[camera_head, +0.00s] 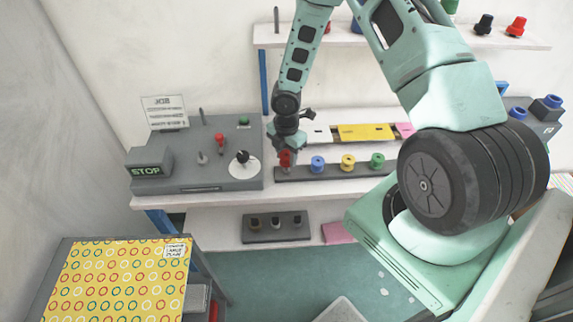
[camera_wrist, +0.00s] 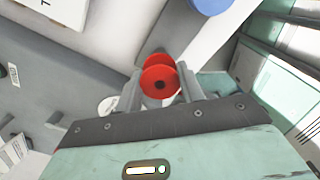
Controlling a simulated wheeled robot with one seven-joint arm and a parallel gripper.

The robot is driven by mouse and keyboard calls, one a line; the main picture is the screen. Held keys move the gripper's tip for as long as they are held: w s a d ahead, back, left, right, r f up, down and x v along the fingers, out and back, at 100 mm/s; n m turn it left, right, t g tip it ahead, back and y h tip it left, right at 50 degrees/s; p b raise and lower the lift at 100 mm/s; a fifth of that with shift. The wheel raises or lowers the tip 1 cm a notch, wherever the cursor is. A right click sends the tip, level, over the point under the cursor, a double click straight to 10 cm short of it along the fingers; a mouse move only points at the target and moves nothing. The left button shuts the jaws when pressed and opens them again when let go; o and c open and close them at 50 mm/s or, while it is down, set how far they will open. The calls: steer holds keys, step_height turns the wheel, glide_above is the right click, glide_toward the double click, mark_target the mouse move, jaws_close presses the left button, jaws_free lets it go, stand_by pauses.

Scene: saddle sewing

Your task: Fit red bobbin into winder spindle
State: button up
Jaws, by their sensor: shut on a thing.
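The red bobbin (camera_head: 285,159) is held in my gripper (camera_head: 286,150), at the left end of the bobbin rack (camera_head: 333,173). In the wrist view the red bobbin (camera_wrist: 160,82) sits between the two fingers of my gripper (camera_wrist: 159,92), with its round flange and dark centre hole towards the camera. Whether the bobbin touches the rack is not clear. The grey winder unit (camera_head: 190,180) stands left of my gripper. It has a short upright pin (camera_head: 202,158), a taller grey post (camera_head: 201,117), a red-topped part (camera_head: 220,143) and a black knob on a white disc (camera_head: 246,170).
Blue (camera_head: 318,164), yellow (camera_head: 348,162) and green (camera_head: 377,160) bobbins stand on the rack, right of the red one. A STOP box (camera_head: 147,170) is at the winder's left. A shelf (camera_head: 355,40) runs above. A patterned board (camera_head: 117,282) lies at lower left.

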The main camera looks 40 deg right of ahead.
steer(key=shift+r+p, duration=0.3)
steer(key=shift+r, duration=0.1)
steer(key=shift+r+p, duration=1.85)
steer(key=shift+r, duration=0.15)
